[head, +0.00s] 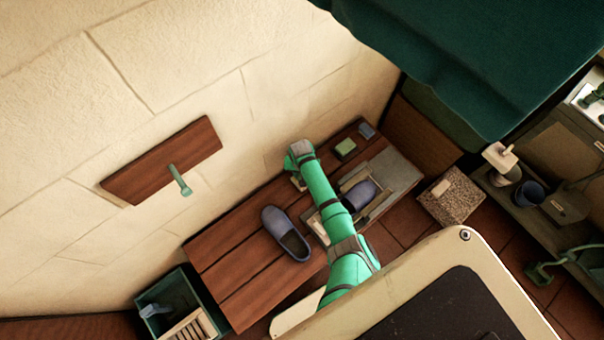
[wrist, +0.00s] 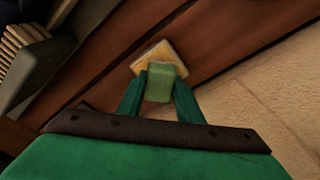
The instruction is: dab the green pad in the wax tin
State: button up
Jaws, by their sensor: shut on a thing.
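My gripper (wrist: 160,82) is shut on the green pad (wrist: 159,88), which sits between its two fingers in the wrist view. The wax tin (wrist: 153,52), a small square with a pale yellow top, lies just beyond the pad and is partly covered by it. I cannot tell whether the pad touches the wax. In the head view my arm reaches over the bench and hides the fingers and the pad. A pale edge, apparently the tin (head: 298,183), shows beneath the wrist.
The wooden bench (head: 232,262) holds a blue clog (head: 285,232), a second clog (head: 358,196) beside my arm, a green-topped block (head: 345,148) and a small grey block (head: 367,130). A wall board with a peg (head: 180,180) is at left. A green crate (head: 172,285) stands below.

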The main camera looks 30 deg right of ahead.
jog(key=shift+s+d+f, duration=0.15)
jog(key=shift+s, duration=0.05)
jog(key=shift+f, duration=0.3)
dwell(1.2)
jog(key=shift+w+r, duration=0.15)
jog(key=shift+r, duration=3.35)
jog(key=shift+r, duration=0.1)
